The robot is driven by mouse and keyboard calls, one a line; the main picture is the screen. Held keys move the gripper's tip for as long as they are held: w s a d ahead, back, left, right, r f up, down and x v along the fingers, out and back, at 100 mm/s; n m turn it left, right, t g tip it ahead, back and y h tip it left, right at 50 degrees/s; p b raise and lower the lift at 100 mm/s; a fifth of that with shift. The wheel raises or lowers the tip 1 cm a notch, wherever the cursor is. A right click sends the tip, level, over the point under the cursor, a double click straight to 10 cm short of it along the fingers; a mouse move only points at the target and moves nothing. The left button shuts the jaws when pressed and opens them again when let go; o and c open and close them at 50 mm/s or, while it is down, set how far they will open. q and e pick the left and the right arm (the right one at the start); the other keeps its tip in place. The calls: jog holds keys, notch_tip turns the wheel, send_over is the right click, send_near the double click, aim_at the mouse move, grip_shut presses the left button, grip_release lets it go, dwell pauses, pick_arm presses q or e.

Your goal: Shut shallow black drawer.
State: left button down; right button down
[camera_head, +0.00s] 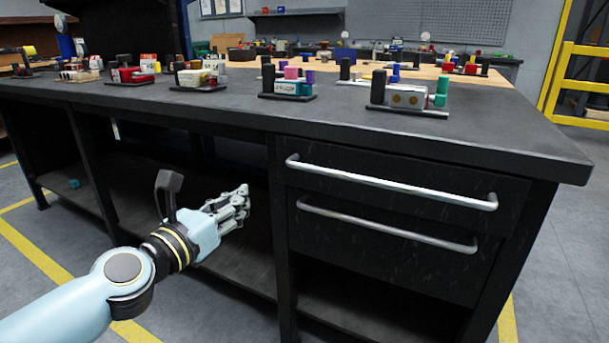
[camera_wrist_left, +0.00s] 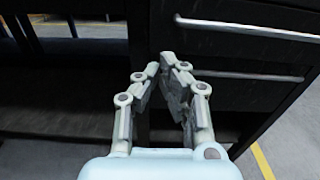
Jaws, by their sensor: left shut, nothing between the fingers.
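The shallow black drawer (camera_head: 390,192) is the upper of two drawers at the right of the workbench, with a long silver bar handle (camera_head: 390,183). Its handle also shows in the left wrist view (camera_wrist_left: 250,29). Its front seems slightly forward of the lower drawer, but I cannot tell how far. My left gripper (camera_head: 244,195) is left of the drawers, in front of the open bay, apart from both handles. In the left wrist view the left gripper (camera_wrist_left: 160,64) has its fingertips together and empty. My right gripper is not in view.
The deeper lower drawer (camera_head: 380,255) has its own bar handle (camera_head: 385,228). The black worktop (camera_head: 220,108) overhangs above, with several small block assemblies on it. An open shelf (camera_head: 145,190) lies left of the drawers. Floor in front is clear, with yellow lines.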

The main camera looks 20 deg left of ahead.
pick_arm(q)
send_near(283, 163)
jog(key=w, duration=0.6)
jog(key=shift+d+f, duration=0.15)
jog(key=shift+f, duration=0.05)
jog(key=shift+w, duration=0.7)
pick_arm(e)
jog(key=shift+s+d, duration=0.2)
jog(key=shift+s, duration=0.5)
pick_arm(q)
jog(key=w+b, duration=0.1)
jog(key=w, duration=0.3)
jog(key=shift+w+d, duration=0.1)
jog(key=shift+w, duration=0.05)
jog(key=shift+w+r, duration=0.1)
jog(key=shift+r, duration=0.15)
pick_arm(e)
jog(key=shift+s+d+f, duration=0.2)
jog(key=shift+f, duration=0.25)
